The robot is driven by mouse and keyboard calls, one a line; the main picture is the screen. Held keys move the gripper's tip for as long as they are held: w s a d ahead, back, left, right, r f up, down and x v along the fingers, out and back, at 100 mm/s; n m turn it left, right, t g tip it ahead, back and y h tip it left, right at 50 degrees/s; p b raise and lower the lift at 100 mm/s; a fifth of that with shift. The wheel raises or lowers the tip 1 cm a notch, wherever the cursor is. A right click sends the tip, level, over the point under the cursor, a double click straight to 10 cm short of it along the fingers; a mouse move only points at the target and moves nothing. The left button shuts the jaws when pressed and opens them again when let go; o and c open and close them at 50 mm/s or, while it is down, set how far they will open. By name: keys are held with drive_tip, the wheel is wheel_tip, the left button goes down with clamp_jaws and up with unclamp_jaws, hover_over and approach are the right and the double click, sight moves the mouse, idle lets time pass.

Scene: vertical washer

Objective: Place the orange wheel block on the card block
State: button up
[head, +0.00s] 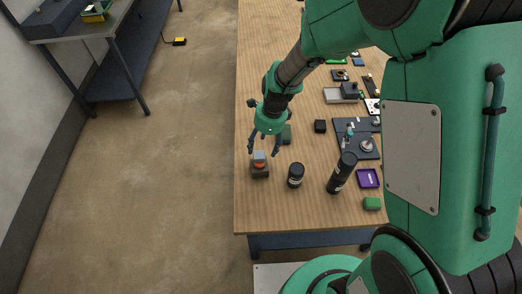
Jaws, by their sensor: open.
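My gripper (263,151) is open and points down near the left edge of the wooden table. Just below its fingertips is a small grey-topped piece with an orange part (259,163), which looks like the orange wheel block. It sits on a dark brown block (260,173), which may be the card block; the view is too small to be sure. The fingertips are close to the grey top, one on either side in the picture. I cannot tell whether they touch it.
A black jar (296,176) and a black bottle (342,173) stand to the right. A green block (286,134) and a small black cube (320,126) are nearby. A dark tray (350,127) holds parts. A purple tray (367,179) lies further right. The table's front left corner is clear.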

drive_tip(key=shift+d+r, duration=0.15)
drive_tip(key=shift+r, duration=0.8)
drive_tip(key=shift+d+r, duration=0.1)
drive_tip(key=shift+r, duration=0.8)
drive_tip(key=shift+r, duration=0.1)
wheel_tip(320, 180, up, 18)
drive_tip(key=n+t, duration=0.2)
drive_tip(key=n, duration=0.7)
hover_over(264, 156)
drive_tip(key=s+d, duration=0.7)
drive_tip(key=d, duration=0.2)
drive_tip(key=s+d+r+n+t+h, duration=0.1)
drive_tip(key=s+d+r+n, duration=0.3)
drive_tip(key=s, duration=0.4)
drive_tip(key=s+d+r+n+t, duration=0.2)
drive_tip(key=s+d+r+n, duration=0.2)
drive_tip(key=s+r+n, duration=0.2)
drive_tip(key=shift+s+r+h, duration=0.4)
drive_tip(key=shift+s+r, duration=0.2)
drive_tip(key=shift+s, duration=0.45)
drive_tip(key=shift+d, duration=0.1)
